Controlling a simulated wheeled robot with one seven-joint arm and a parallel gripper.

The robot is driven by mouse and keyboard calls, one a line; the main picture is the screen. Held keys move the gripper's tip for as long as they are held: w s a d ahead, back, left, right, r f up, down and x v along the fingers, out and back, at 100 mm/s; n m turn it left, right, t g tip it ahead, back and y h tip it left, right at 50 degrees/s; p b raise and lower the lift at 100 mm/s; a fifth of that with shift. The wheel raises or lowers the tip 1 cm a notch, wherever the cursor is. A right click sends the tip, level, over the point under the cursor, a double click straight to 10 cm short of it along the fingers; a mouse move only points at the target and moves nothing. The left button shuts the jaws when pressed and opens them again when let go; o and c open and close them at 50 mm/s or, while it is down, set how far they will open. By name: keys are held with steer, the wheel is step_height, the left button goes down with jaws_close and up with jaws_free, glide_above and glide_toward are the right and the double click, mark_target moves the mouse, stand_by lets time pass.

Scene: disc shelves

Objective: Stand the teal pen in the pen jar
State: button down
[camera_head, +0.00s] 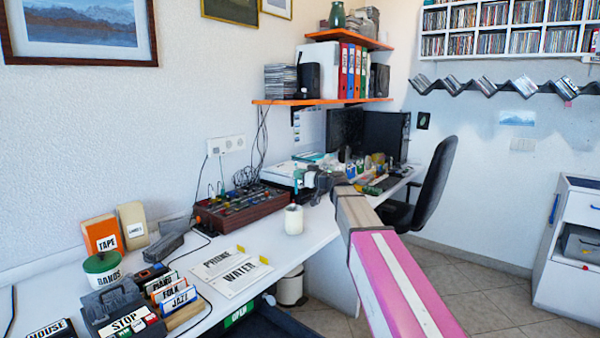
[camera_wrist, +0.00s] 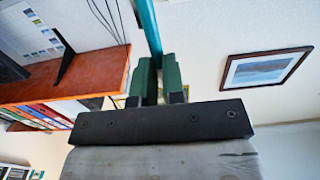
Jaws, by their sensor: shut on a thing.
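My gripper (camera_head: 322,184) is in the air over the desk, beside the far end of the wooden-sided box, in the head view. In the wrist view its green fingers (camera_wrist: 159,78) are shut on the teal pen (camera_wrist: 150,30), which runs up out of the top of the picture. I cannot make out the pen in the head view. A white jar (camera_head: 293,220), which looks like the pen jar, stands upright on the desk below and left of my gripper, apart from it. Its inside is hard to see.
A mixer-like box with wooden sides (camera_head: 240,206) stands behind the jar. Flat signs (camera_head: 232,271) lie in front, left of it. An orange shelf (camera_head: 322,101) hangs above; it also shows close in the wrist view (camera_wrist: 90,75). Labelled dividers (camera_head: 172,290) crowd the near left.

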step_height(320, 180, down, 9)
steer(key=shift+r, duration=0.15)
stand_by(0.9)
steer(key=c, duration=1.1)
jaws_free()
steer(key=shift+s, duration=0.1)
steer(key=v, duration=1)
steer(key=shift+s+d, duration=0.2)
steer(key=shift+d, duration=0.1)
steer(key=s+f+m+g+h, duration=0.1)
steer(key=s+f+g+h, duration=0.15)
steer(key=f, duration=0.35)
steer(key=s+f+m+g+h, duration=0.1)
steer(key=s+f, duration=0.3)
steer(key=f, duration=0.2)
steer(key=s+d+f+m+g+h, duration=0.2)
steer(key=s+d+f+h, duration=0.1)
steer(key=s+f, duration=0.3)
steer(key=s+d+f+m+g+h, duration=0.3)
steer(key=s+d+f+h, duration=0.1)
steer(key=s+f, duration=0.3)
steer(key=s+d+f+m+g+h, duration=0.2)
steer(key=s+d+f+m+h, duration=0.1)
steer(key=s+d+f, duration=0.2)
steer(key=shift+s+d+f+g+h, duration=0.1)
steer(key=shift+s+f+g+h, duration=0.1)
steer(key=shift+s+f, duration=0.45)
steer(key=shift+s+d+f+g+h, duration=0.15)
steer(key=shift+s+f, duration=0.35)
steer(key=shift+s, duration=0.3)
